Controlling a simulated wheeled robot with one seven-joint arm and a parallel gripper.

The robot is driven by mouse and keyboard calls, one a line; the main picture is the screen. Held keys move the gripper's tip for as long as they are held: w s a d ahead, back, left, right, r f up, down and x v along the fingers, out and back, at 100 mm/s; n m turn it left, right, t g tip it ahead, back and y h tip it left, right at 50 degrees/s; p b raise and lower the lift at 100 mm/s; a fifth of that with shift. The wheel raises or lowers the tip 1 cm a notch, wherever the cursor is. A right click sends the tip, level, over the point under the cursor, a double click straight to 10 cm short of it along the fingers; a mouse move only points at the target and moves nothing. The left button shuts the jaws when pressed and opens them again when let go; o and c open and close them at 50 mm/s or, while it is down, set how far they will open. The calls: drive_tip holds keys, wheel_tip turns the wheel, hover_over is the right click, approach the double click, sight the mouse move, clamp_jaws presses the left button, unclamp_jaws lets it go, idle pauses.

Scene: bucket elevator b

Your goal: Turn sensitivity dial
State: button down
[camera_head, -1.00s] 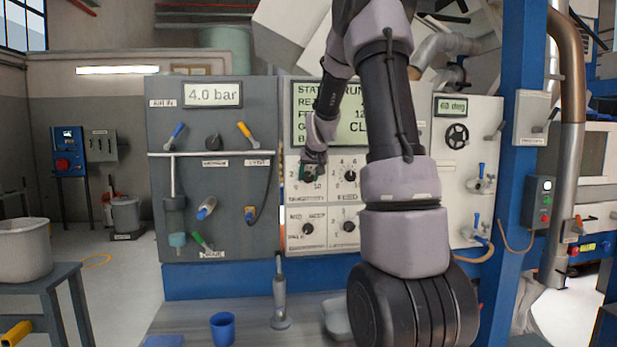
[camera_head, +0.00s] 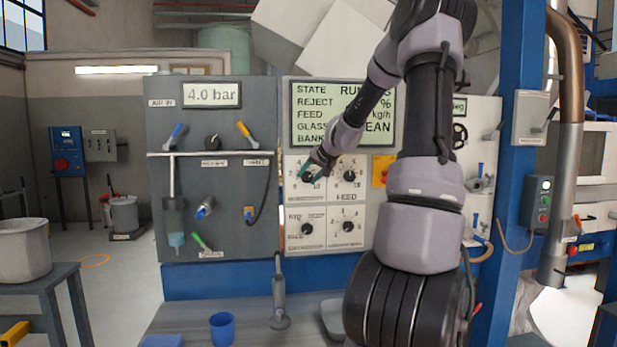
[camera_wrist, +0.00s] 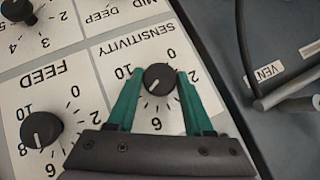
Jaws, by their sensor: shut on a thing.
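The sensitivity dial (camera_wrist: 158,80) is a round black knob on a white panel, with its label upside down in the wrist view. Its white mark appears to point to the lower left there, between the 10 and the 6. My gripper (camera_wrist: 159,75) has its two teal fingers shut on the knob, one on each side. The left finger hides part of the scale. In the head view my gripper (camera_head: 311,170) is at the upper-left dial of the white panel and mostly covers it.
The feed dial (camera_wrist: 41,129) sits close beside it, with more dials below in the head view. A display screen (camera_head: 340,100), partly covered by my arm, is above. A grey panel (camera_head: 225,220) with valves is to the left. A blue cup (camera_head: 222,328) stands below.

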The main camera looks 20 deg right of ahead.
drive_tip(key=shift+f+m+t+y, duration=0.1)
drive_tip(key=shift+m+t+y, duration=0.2)
drive_tip(key=shift+y, duration=0.2)
drive_tip(key=shift+s, duration=0.1)
idle(0.3)
drive_tip(key=shift+c, duration=1.6)
unclamp_jaws()
drive_tip(key=shift+d, duration=0.1)
drive_tip(key=v, duration=1)
drive_tip(key=shift+s+r, duration=0.2)
drive_tip(key=shift+s, duration=0.1)
drive_tip(key=shift+d, duration=0.1)
